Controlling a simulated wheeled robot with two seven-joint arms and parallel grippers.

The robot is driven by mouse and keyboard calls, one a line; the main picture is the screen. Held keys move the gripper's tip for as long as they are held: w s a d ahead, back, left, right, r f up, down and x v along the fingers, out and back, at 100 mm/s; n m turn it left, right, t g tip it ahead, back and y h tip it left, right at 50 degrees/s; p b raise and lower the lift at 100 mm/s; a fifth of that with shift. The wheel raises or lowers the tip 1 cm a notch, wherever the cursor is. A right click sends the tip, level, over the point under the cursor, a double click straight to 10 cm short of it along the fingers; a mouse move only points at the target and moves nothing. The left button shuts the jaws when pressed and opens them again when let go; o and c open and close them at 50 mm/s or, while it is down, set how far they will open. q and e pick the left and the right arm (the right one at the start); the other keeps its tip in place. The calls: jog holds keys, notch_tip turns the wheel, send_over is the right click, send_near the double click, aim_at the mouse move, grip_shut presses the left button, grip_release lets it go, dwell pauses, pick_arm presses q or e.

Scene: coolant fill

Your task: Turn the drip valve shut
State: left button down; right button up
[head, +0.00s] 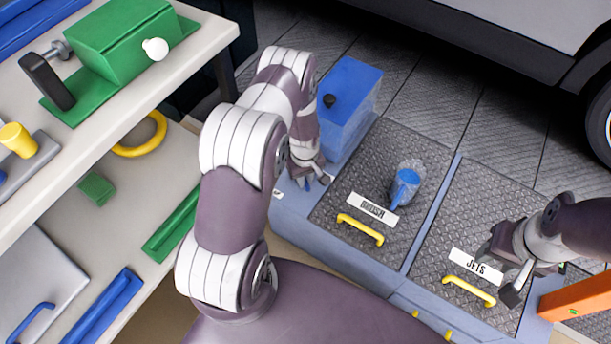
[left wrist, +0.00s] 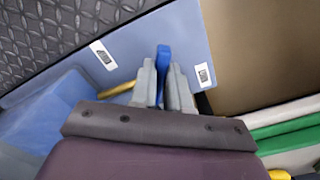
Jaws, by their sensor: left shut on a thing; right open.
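My left gripper (head: 316,181) is at the front of the blue tank (head: 352,92), low beside the blue-grey bench edge. In the left wrist view its two grey fingers (left wrist: 164,85) are closed on a blue lever (left wrist: 164,56), which I take as the drip valve's handle. The lever's upper end sticks out past the fingertips, and its lower part and the valve body are hidden. In the head view only a small bit of blue shows at the fingers. My right gripper (head: 503,268) is open and empty over the right-hand plate.
A blue jug-like thing (head: 405,185) stands on the left tread plate (head: 345,195). Yellow handles (head: 360,229) and labels sit on the plates' front. An orange bar (head: 580,298) lies at the right. A shelf (head: 190,60) with a green box stands at the left.

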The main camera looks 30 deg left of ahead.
pick_arm(q)
jog(key=shift+s+a+r+m+p, duration=0.15)
jog(key=shift+m+p, duration=0.1)
jog(key=shift+m, duration=0.3)
jog(key=shift+s+a+f+m+p, duration=0.1)
jog(key=shift+m+p, duration=0.15)
jog(key=shift+m, duration=0.3)
jog(key=m, duration=0.2)
jog(key=shift+s+a+m+p, duration=0.25)
jog(key=shift+a+m+p, duration=0.1)
jog(key=shift+m+p, duration=0.05)
jog(key=m, duration=0.1)
jog(key=a+m, duration=0.1)
jog(key=m, duration=0.1)
jog(key=shift+s+p, duration=0.15)
jog(key=shift+p, duration=0.15)
jog(key=shift+a+m, duration=0.2)
jog(key=shift+m, duration=0.55)
jog(key=shift+a+m, duration=0.2)
jog(key=shift+m, duration=0.55)
jog(key=c, duration=1.1)
grip_release()
